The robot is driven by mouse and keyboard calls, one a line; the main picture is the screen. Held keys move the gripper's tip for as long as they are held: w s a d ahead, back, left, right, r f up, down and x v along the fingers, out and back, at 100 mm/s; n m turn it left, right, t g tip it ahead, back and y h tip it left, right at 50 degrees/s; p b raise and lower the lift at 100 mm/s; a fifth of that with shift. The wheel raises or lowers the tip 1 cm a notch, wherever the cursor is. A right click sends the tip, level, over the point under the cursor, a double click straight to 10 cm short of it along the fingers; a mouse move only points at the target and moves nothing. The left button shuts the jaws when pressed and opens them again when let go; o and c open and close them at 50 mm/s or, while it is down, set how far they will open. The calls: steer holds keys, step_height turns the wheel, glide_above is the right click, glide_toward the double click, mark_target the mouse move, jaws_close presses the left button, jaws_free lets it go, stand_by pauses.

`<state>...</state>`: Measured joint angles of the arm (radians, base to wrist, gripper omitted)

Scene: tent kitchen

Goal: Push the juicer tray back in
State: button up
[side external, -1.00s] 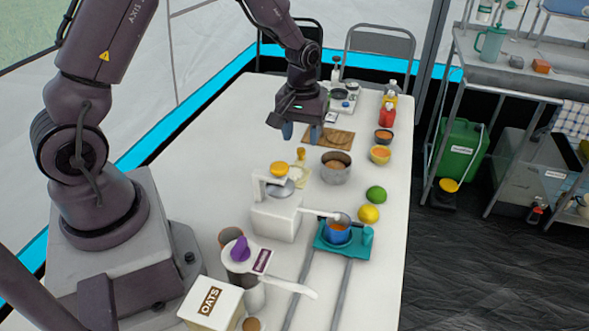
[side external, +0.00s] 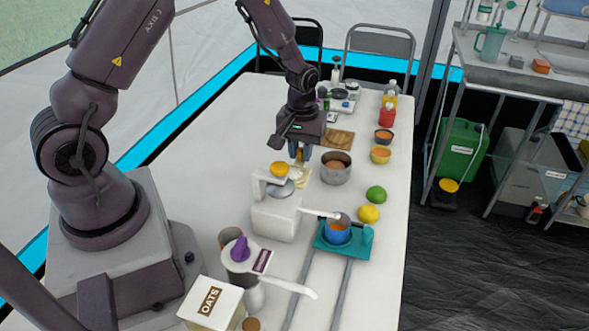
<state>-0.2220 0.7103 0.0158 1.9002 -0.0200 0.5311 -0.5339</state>
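The white juicer (side external: 275,218) stands on the table with a yellow fruit piece (side external: 279,169) on top and a spout reaching right. The teal juicer tray (side external: 325,244) sits on two grey rails (side external: 303,280), to the right of the juicer body and below the spout. A blue cup (side external: 337,235) stands on the tray. My gripper (side external: 300,158) points down behind the juicer, apart from the tray.
A pot (side external: 336,174), a lime (side external: 376,194) and a lemon (side external: 368,214) lie beyond the tray. A white lever-handled device (side external: 247,259) and an oats box (side external: 210,305) stand in front. A cutting board (side external: 338,138) and bowls are farther back.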

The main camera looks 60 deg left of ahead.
mark_target(290, 182)
steer(key=shift+s+d, duration=2.75)
steer(key=o, duration=0.8)
steer(key=shift+c, duration=0.2)
steer(key=shift+r, duration=3.5)
